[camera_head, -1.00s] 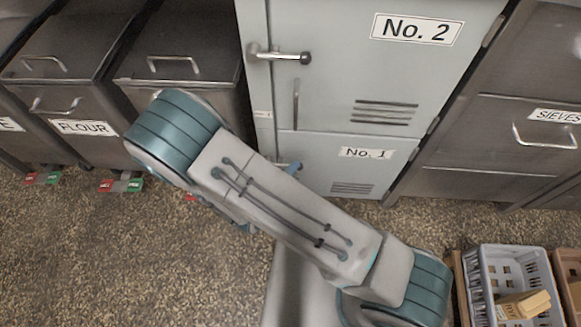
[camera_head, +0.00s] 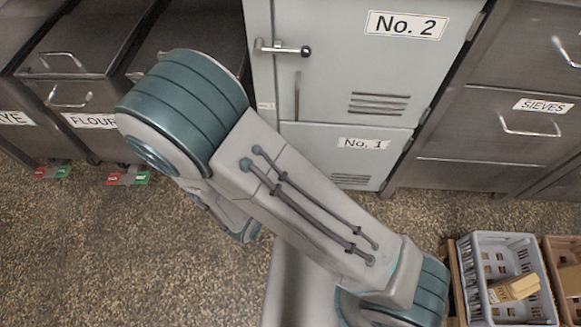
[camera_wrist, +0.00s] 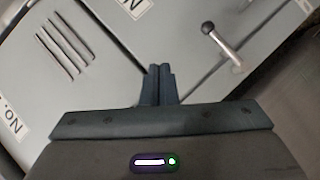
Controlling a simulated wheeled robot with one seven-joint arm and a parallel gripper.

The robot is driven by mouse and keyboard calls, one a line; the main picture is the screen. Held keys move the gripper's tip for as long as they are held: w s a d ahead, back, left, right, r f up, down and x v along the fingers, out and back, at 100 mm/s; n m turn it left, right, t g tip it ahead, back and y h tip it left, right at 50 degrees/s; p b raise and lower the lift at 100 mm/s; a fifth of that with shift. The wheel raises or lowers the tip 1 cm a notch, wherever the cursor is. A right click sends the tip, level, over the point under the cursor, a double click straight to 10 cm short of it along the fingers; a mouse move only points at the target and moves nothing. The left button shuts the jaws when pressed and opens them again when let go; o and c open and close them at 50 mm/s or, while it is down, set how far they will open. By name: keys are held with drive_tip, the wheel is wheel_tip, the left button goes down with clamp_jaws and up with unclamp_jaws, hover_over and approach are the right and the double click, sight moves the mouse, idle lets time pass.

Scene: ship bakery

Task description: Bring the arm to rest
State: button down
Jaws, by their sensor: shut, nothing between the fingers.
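My gripper (camera_wrist: 158,70) shows in the wrist view at the lower middle, its two dark fingers together and empty. It points toward the pale grey locker doors, with a door handle (camera_wrist: 222,44) to the upper right of the fingertips. I cannot tell how far the fingertips are from the door. In the head view my arm is bent across the middle of the picture, with its elbow at the upper left. The gripper is hidden behind the arm there.
The locker door No. 2 (camera_head: 345,70) is shut above door No. 1 (camera_head: 320,140). The flour bin (camera_head: 85,95) stands left and the sieves drawer (camera_head: 500,130) right. A grey crate (camera_head: 492,240) holding a small box (camera_head: 515,288) stands at lower right. The speckled floor (camera_head: 80,250) at left is clear.

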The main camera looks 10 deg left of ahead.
drive_tip(key=shift+s+a, duration=0.1)
drive_tip(key=shift+a, duration=0.1)
drive_tip(key=d+r+m+g+h+p, duration=0.1)
drive_tip(key=d+r+m+g+p, duration=0.15)
drive_tip(key=d+r+p, duration=0.5)
drive_tip(key=d+r+m+g+h+p, duration=0.1)
drive_tip(key=d+r+g+p, duration=0.25)
drive_tip(key=r, duration=0.75)
drive_tip(key=d+r+m+g+h+p, duration=0.1)
drive_tip(key=d+r+m+g+p, duration=0.1)
drive_tip(key=d+r+g+p, duration=0.5)
drive_tip(key=s+d+r+t+y+p, duration=0.1)
drive_tip(key=r+y+p, duration=0.2)
drive_tip(key=r, duration=0.7)
drive_tip(key=s+d+r+m+t+y+p, duration=0.1)
drive_tip(key=s+r+y+p, duration=0.1)
drive_tip(key=r+p, duration=0.6)
drive_tip(key=s+d+r+t+y+p, duration=0.1)
drive_tip(key=r+y+p, duration=0.2)
drive_tip(key=r, duration=1)
drive_tip(key=p, duration=0.3)
drive_tip(key=shift+s+y, duration=0.3)
drive_tip(key=shift+s, duration=0.1)
drive_tip(key=shift+r, duration=0.1)
